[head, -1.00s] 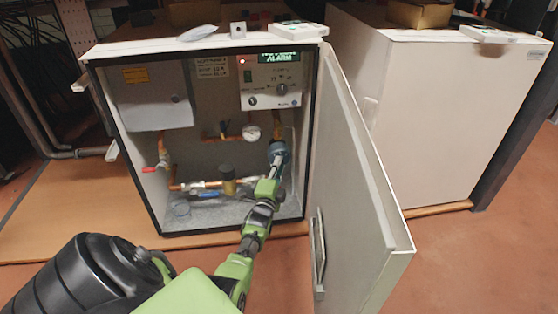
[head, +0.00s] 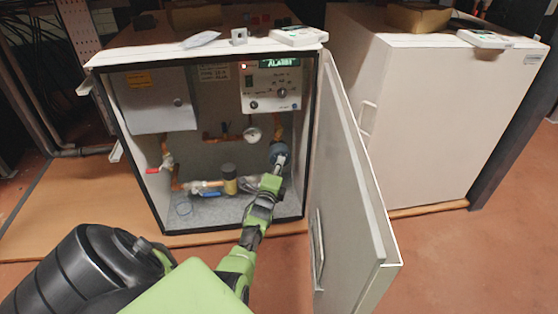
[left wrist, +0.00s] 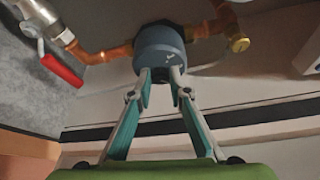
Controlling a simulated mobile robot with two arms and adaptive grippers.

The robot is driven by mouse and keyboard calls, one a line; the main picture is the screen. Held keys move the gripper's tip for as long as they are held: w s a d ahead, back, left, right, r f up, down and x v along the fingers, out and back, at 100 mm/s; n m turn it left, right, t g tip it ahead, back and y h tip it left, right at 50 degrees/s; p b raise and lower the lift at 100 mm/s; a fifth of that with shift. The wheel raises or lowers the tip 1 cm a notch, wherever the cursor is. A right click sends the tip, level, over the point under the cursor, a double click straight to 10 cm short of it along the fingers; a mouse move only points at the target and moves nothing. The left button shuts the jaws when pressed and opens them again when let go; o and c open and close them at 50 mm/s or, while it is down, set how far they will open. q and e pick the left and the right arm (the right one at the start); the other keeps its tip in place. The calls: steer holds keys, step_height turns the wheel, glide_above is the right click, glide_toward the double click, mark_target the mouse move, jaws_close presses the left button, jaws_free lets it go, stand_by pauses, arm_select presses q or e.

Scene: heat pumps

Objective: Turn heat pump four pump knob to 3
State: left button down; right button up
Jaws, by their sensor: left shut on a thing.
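The blue-grey round pump knob (head: 279,149) is inside the open heat pump cabinet, on the right, fitted to copper piping. It shows larger at the top of the left wrist view (left wrist: 160,45). My left gripper (head: 278,163) reaches in from the front with its fingers closed in on the knob. In the left wrist view both fingertips (left wrist: 160,74) meet the knob's near edge. The knob's setting cannot be read. My right gripper is in neither view.
The open cabinet door (head: 350,190) stands close to the right of my left arm. A control panel (head: 262,88), a gauge (head: 252,134) and a red-handled valve (left wrist: 61,70) are nearby. A second, closed cabinet (head: 430,125) stands at the right.

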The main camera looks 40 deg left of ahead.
arm_select(q)
steer(key=c, duration=1.9)
jaws_free()
steer(key=f+v, duration=0.1)
steer(key=v, duration=1.1)
steer(key=shift+r, duration=0.4)
